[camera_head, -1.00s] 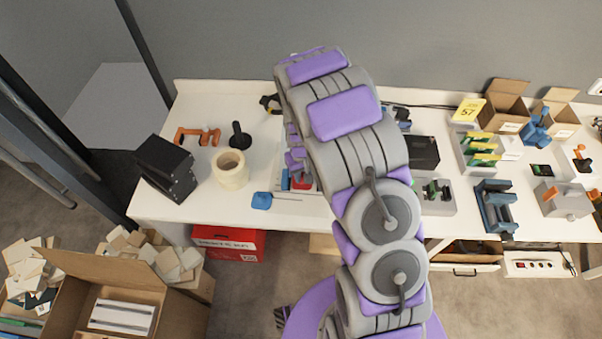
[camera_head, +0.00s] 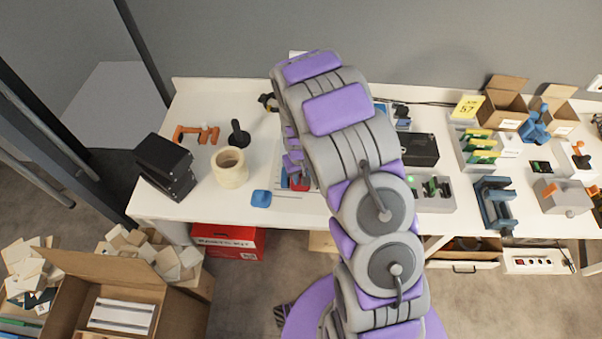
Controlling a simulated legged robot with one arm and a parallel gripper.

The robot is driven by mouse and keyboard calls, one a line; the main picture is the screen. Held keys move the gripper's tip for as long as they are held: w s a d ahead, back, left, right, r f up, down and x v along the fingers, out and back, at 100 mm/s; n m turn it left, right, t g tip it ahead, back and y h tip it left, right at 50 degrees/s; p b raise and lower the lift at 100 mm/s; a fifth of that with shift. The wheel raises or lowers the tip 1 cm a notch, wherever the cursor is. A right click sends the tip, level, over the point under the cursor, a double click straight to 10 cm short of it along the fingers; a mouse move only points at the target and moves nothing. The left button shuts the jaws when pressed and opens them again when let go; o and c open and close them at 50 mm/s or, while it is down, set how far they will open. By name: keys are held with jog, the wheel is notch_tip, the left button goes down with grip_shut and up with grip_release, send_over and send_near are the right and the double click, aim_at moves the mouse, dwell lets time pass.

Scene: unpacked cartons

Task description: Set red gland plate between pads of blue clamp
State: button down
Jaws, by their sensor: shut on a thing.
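My gripper (camera_head: 293,163) is partly hidden behind my arm, low over the middle of the white table. A small red piece, which looks like the red gland plate (camera_head: 300,185), shows just below its jaws. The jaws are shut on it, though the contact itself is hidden. A dark blue clamp-like device (camera_head: 495,208) stands near the table's front edge on the right, apart from my gripper. A brighter blue device (camera_head: 536,126) stands farther back by the open cartons. I cannot tell for sure which one is the blue clamp.
On the left are a black box (camera_head: 166,168), a cream roll (camera_head: 230,167), an orange clamp (camera_head: 196,134) and a small blue-handled tool (camera_head: 261,198). A grey device with green parts (camera_head: 432,192) and a black case (camera_head: 420,150) lie right of my arm. Open cartons (camera_head: 504,105) stand at the back right.

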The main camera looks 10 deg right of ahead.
jog(key=shift+a+f, duration=0.35)
jog(key=shift+f, duration=0.05)
jog(key=shift+d+f, duration=0.35)
jog(key=shift+f, duration=0.15)
jog(key=shift+a+f, duration=0.15)
jog(key=shift+f, duration=0.2)
jog(key=c, duration=0.8)
grip_release()
jog(key=shift+r+p, duration=1.45)
jog(key=shift+r, duration=3)
